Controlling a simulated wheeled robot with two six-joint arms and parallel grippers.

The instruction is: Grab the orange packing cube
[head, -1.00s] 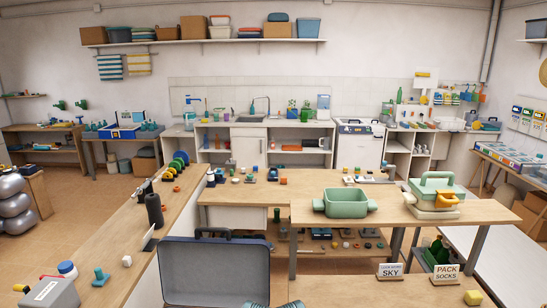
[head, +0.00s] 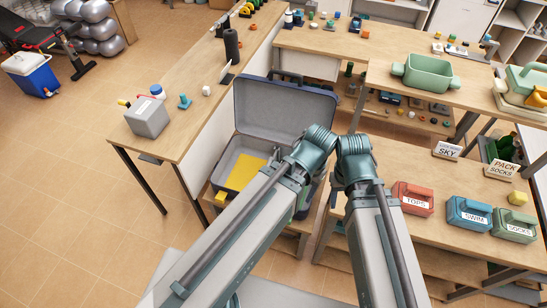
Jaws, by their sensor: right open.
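The orange packing cube (head: 412,198) is a reddish-orange case with a handle and a label reading TOPS. It stands upright on the near wooden table, to the right of my right arm, and nothing touches it. My right gripper (head: 341,226) is open and mostly hidden by its own arm, left of the cube and apart from it. My left arm reaches in over the open suitcase (head: 285,103); its gripper cannot be made out.
A blue SWIM cube (head: 467,213) and a green SOCKS cube (head: 514,225) stand right of the orange one. Signs SKY (head: 447,150) and PACK SOCKS (head: 502,170) stand behind. A green tub (head: 426,73) sits on the raised table.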

